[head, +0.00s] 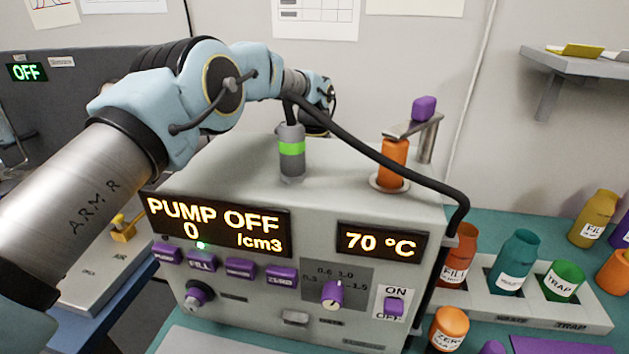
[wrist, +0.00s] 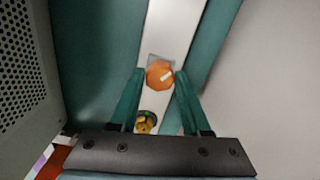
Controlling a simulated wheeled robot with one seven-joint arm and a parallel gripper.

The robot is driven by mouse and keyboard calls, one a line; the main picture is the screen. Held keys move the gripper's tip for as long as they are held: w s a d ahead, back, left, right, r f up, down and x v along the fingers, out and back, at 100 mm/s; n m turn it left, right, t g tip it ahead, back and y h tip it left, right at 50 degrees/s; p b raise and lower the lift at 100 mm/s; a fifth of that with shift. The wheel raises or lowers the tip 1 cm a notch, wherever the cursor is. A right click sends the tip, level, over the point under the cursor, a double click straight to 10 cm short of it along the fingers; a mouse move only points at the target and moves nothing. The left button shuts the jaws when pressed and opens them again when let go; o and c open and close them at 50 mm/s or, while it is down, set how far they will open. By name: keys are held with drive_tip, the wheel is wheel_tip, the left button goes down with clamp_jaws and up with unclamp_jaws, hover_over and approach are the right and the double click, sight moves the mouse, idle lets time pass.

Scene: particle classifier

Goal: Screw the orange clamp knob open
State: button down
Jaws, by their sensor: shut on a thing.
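In the wrist view, the orange clamp knob (wrist: 153,76) is a faceted disc with a pale mark on its face. It sits on a grey mount on a white strip. My gripper (wrist: 160,74) has its two teal fingers on either side of the knob, shut on it at the tips. In the head view, my arm reaches over the back of the grey machine (head: 330,225), and neither my gripper nor the clamp knob can be seen there.
On the machine stand a grey cylinder with a green band (head: 291,150) and an orange cylinder (head: 393,160) under a purple-knobbed bracket (head: 424,108). A black hose (head: 385,150) arches across its top. A rack (head: 590,318) of vials is at right. A perforated panel (wrist: 25,70) lies left of the fingers.

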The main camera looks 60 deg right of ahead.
drive_tip(key=n, duration=1.1)
drive_tip(key=shift+n, duration=0.4)
drive_tip(key=n, duration=1.2)
drive_tip(key=shift+s, duration=0.1)
drive_tip(key=shift+n, duration=0.3)
drive_tip(key=shift+c, duration=1.8)
unclamp_jaws()
drive_tip(key=shift+r, duration=0.1)
